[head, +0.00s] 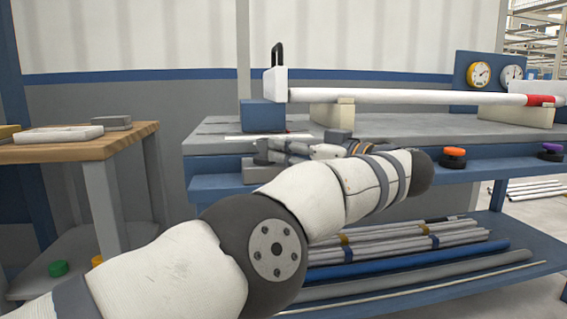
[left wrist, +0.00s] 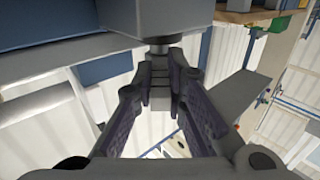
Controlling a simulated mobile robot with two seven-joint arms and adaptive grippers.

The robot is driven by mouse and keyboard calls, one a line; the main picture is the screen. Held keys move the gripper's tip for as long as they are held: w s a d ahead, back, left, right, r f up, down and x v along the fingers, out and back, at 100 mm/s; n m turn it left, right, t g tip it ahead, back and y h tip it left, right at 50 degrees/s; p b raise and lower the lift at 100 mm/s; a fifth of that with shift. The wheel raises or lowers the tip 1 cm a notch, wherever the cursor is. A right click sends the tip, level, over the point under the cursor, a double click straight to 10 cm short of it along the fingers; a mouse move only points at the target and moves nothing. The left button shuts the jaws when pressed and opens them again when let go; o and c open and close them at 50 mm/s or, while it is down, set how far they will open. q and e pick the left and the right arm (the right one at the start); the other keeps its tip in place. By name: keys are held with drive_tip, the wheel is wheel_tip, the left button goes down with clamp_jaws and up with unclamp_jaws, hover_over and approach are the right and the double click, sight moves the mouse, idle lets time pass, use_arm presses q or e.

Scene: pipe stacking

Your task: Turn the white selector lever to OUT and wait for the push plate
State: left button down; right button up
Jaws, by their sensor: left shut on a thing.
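My left gripper (head: 272,149) reaches to the left end of the bench's front edge, at a small grey box (head: 258,170). In the left wrist view its fingers (left wrist: 160,68) are shut around a dark stub beneath a grey block (left wrist: 165,16). I take this to be the selector lever; its white part and any OUT marking are hidden or too small to tell. A white plate (head: 275,84) with a black handle (head: 277,54) stands on a blue block at the left end of the long white pipe (head: 400,97). My right gripper is not in view.
The pipe, with a red band (head: 540,100), rests on cream supports (head: 332,114) on the grey bench (head: 225,146). Two gauges (head: 479,75) stand behind it. Orange (head: 454,152) and purple (head: 551,148) knobs sit on the front rail. Pipes lie below; a wooden table (head: 70,150) stands left.

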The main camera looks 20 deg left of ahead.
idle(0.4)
use_arm(q)
drive_tip(key=c, duration=1.6)
unclamp_jaws()
